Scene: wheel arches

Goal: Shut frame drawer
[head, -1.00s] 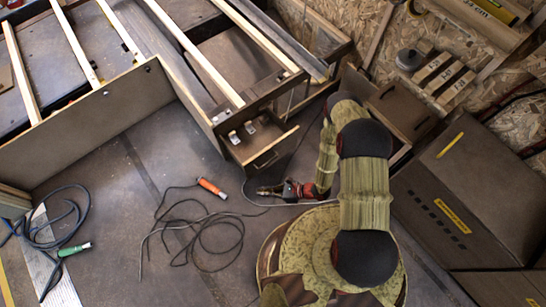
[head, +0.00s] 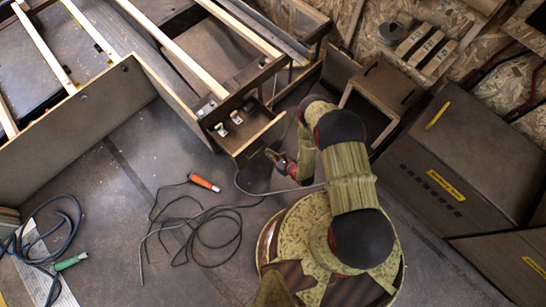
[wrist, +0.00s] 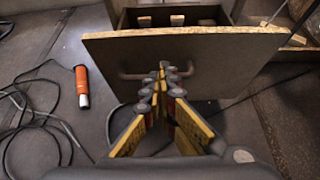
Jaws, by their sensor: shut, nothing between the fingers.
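The frame drawer (head: 240,130) sticks out open from the end of the slatted wooden frame (head: 190,95) in the head view, with several small metallic pieces inside. In the wrist view its front panel (wrist: 210,50) fills the upper middle, with a bar handle (wrist: 130,75) across it. My gripper (wrist: 163,70) is shut and empty, its fingertips at the front panel near the middle of the handle. I cannot tell whether the tips touch the panel. In the head view my gripper (head: 272,155) is by the drawer's front, partly hidden by my arm.
Black cable with an orange-handled plug (head: 204,183) lies on the floor left of my base. A green-handled plug with cable (head: 70,261) lies further left. Dark cabinets (head: 455,165) and an open wooden box (head: 378,92) stand to the right. Floor between the cables and frame is clear.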

